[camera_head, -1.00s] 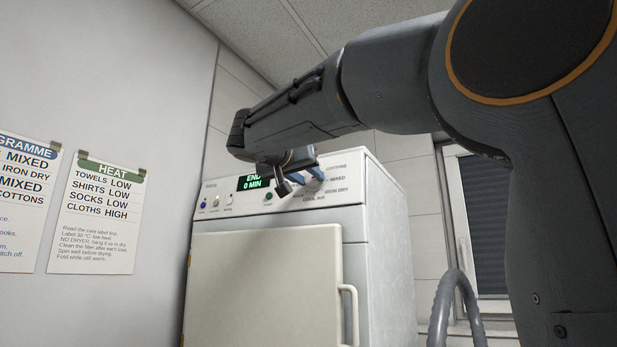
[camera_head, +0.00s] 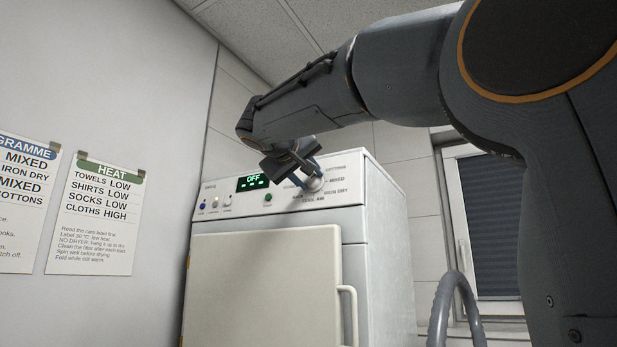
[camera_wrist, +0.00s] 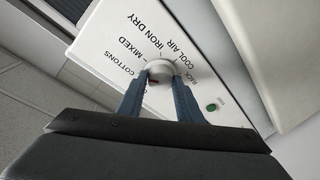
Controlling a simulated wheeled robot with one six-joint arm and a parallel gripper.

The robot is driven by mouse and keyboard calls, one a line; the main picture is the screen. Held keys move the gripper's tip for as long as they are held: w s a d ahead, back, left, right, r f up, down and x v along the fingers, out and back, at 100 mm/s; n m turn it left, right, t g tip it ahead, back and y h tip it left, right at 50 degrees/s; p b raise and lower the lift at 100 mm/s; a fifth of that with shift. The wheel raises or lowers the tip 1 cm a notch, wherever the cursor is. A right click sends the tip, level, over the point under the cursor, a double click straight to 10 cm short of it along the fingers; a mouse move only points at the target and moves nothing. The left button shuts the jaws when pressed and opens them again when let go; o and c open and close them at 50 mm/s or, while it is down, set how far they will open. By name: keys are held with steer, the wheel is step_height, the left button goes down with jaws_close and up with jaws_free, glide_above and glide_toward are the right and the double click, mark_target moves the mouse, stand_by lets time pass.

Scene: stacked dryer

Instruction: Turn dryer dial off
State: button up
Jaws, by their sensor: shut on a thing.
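The dryer dial (camera_wrist: 160,70) is a white round knob ringed by programme names on the dryer's front panel. It also shows in the head view (camera_head: 313,184), partly covered by my gripper. My gripper (camera_wrist: 162,83) is shut on the dial, with one blue finger on each side of it. In the head view my gripper (camera_head: 308,176) reaches the panel from above, its body tilted.
The white dryer (camera_head: 265,285) has a closed door with a handle (camera_head: 349,315) at its right. Small buttons and a green button (camera_head: 268,198) sit left of the dial. Paper charts (camera_head: 95,217) hang on the left wall. A grey hose (camera_head: 455,310) stands at the right.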

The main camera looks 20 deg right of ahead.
steer(key=shift+w+r+n+g+y+p, duration=0.1)
steer(key=shift+n+g+y+p, duration=0.2)
steer(key=shift+n+p, duration=1.5)
steer(key=shift+s+r+n+g+y+p, duration=0.1)
steer(key=shift+n+g+p, duration=0.25)
steer(key=shift+n+p, duration=1.5)
steer(key=shift+w+r+n+g+y+p, duration=0.1)
steer(key=shift+n+g+y+p, duration=0.2)
steer(key=shift+n+p, duration=1.5)
steer(key=shift+n+b, duration=0.35)
steer(key=shift+n, duration=0.2)
steer(key=o, duration=1)
steer(key=shift+o, duration=0.2)
